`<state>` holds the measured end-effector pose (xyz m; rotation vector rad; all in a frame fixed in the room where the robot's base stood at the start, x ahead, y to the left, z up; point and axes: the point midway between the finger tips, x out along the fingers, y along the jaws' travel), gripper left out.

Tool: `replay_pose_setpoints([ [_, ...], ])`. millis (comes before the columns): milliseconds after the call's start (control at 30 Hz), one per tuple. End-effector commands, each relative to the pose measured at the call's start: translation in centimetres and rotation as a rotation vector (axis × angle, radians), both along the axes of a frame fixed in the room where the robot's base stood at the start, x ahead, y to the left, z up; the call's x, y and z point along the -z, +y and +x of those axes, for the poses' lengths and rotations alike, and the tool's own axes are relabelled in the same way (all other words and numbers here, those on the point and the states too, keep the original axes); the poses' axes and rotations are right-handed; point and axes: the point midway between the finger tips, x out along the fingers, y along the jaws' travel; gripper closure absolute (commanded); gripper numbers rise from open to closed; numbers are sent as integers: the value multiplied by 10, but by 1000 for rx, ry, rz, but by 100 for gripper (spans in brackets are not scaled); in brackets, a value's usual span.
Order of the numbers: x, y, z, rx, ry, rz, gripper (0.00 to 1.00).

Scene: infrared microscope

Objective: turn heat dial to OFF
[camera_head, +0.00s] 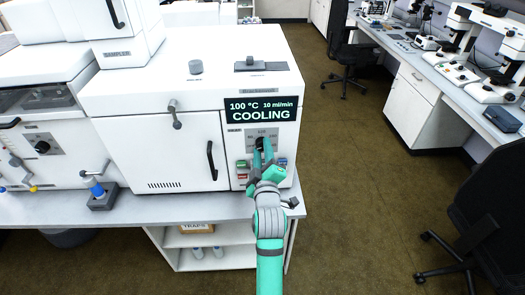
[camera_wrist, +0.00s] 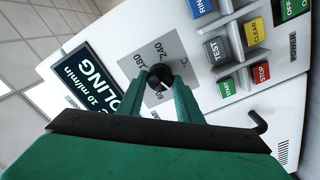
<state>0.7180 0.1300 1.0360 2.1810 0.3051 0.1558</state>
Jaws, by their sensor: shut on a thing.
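The heat dial (camera_head: 260,143) is a black knob on a grey scale plate, on the front right of a white instrument, below its display. In the wrist view the dial (camera_wrist: 160,76) sits between my fingertips, and numbers such as 180 and 240 show on the plate around it. My gripper (camera_head: 263,150), green, is shut on the dial; it also shows in the wrist view (camera_wrist: 161,84). The display (camera_head: 262,109) reads 100 °C, 10 ml/min and COOLING. The dial's pointer and any OFF mark are hidden or too small to read.
Coloured buttons (camera_wrist: 236,60) lie close beside the dial. A white door with a black handle (camera_head: 211,160) is left of the panel. A blue-topped item (camera_head: 97,188) stands on the bench at the left. Floor (camera_head: 350,180) is open to the right, with black chairs beyond.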

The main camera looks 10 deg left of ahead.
Motion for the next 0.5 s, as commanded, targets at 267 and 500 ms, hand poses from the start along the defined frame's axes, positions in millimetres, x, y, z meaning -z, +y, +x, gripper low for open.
replay_pose_setpoints([
  [267,2,1,0,-2,-33,-128,90],
  [500,2,1,0,-2,-45,-173,90],
])
